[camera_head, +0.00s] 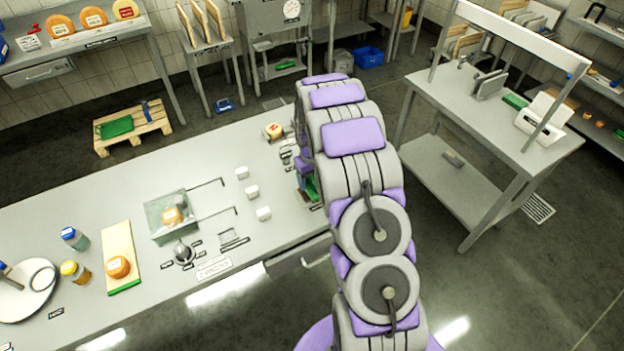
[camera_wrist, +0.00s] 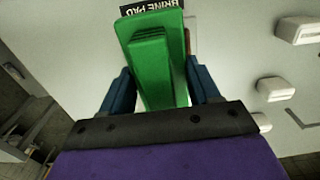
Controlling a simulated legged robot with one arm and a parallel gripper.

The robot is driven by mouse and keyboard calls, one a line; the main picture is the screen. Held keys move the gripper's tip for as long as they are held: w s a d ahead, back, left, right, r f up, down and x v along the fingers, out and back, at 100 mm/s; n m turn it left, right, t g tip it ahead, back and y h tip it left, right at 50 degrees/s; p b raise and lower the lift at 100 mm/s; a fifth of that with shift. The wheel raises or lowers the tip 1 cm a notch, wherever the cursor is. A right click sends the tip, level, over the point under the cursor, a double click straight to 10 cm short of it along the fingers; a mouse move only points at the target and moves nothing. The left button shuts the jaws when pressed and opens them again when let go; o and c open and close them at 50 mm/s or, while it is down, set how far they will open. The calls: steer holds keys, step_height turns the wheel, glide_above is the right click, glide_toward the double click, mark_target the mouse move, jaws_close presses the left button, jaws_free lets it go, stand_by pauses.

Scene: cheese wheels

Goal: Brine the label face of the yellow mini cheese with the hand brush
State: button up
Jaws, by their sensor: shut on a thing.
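My gripper (camera_wrist: 162,82) is shut on the green hand brush (camera_wrist: 152,45), with a blue finger on each side of it. In the head view the green of the brush (camera_head: 312,188) shows beside my arm, above the right part of the bench. A black label reading "BRINE PAD" lies beyond the brush in the wrist view; the pad is mostly hidden. A small yellowish cheese with a red mark (camera_head: 274,131) sits at the bench's far edge. Orange mini cheeses sit on a board (camera_head: 118,267) and at a clear box (camera_head: 172,216). I cannot tell which one is the yellow mini cheese.
White blocks (camera_head: 252,191) stand left of my arm on the bench (camera_head: 120,205). Bottles (camera_head: 74,238), a white plate (camera_head: 22,302) and a dark round object (camera_head: 183,252) are farther left. A second table (camera_head: 470,95) stands right, across a floor gap.

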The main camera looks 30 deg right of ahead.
steer(key=shift+r+p, duration=1.1)
steer(key=shift+r, duration=2.4)
